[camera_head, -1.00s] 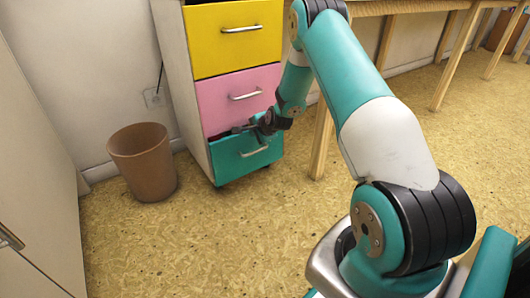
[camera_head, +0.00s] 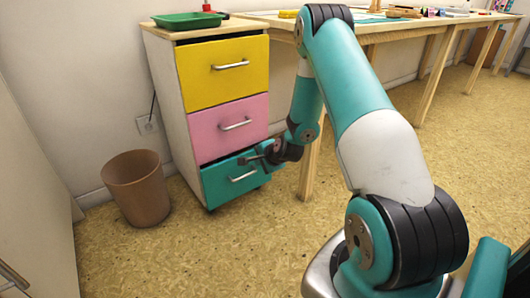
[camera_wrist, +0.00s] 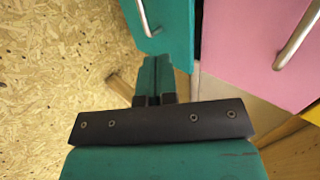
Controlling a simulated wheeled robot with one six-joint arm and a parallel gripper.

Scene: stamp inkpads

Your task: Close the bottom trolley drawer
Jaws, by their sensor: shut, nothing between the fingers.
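The bottom trolley drawer (camera_head: 222,184) has a teal front with a silver bar handle (camera_head: 243,177). It stands slightly out under the pink drawer, with a narrow dark gap above it. In the wrist view its teal front (camera_wrist: 172,28) is at the top, with the dark gap between it and the pink drawer (camera_wrist: 250,30). My gripper (camera_head: 246,160) is at the drawer's upper right edge, fingers together and empty. In the wrist view the shut fingers (camera_wrist: 153,72) point at the teal front; whether they touch it I cannot tell.
The yellow drawer (camera_head: 222,72) and the pink drawer above look shut. A green tray (camera_head: 189,21) is on top of the trolley. A brown bin (camera_head: 137,187) stands at left. A wooden table (camera_head: 400,27) stands at right. The floor in front is clear.

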